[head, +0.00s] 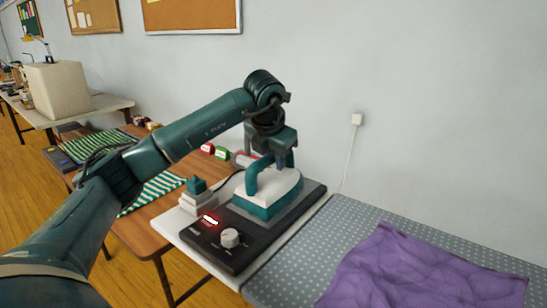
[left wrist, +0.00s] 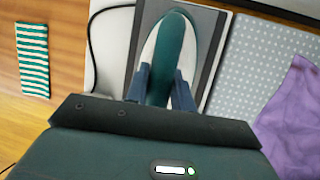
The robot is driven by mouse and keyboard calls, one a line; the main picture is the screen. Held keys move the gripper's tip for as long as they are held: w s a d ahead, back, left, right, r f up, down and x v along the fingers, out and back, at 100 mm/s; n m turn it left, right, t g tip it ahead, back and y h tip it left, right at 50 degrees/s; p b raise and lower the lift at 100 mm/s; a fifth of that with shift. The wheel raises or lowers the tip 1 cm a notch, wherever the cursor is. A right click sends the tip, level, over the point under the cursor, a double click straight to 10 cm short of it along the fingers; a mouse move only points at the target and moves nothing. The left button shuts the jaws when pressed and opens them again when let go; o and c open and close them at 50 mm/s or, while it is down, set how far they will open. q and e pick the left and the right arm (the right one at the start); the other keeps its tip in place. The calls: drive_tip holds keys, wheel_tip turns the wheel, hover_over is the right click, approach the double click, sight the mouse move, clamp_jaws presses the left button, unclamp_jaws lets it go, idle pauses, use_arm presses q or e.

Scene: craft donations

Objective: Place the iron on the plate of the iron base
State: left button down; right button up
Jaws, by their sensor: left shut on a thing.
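The iron (head: 268,193) is white on top with a teal band and a teal handle. It stands level over the grey plate of the dark iron base (head: 206,247). From these views I cannot tell whether it touches the plate or hovers just above it. My left gripper (head: 285,160) comes from above and is shut on the iron's handle. In the left wrist view the iron (left wrist: 176,40) lies between the fingers of my left gripper (left wrist: 160,85), over the base (left wrist: 209,55). My right gripper is not in view.
The base has a white knob (head: 230,238) and a lit red display (head: 210,220). A white and teal object (head: 195,196) stands beside it. A purple cloth (head: 420,270) lies on the dotted grey surface (head: 345,225) at right. A striped green cloth (head: 152,192) lies on the wooden table.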

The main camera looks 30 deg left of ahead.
use_arm(q)
drive_tip(key=c, duration=1.2)
unclamp_jaws()
drive_tip(key=v, duration=1.2)
drive_tip(key=shift+s+r, duration=0.1)
drive_tip(key=shift+r, duration=0.05)
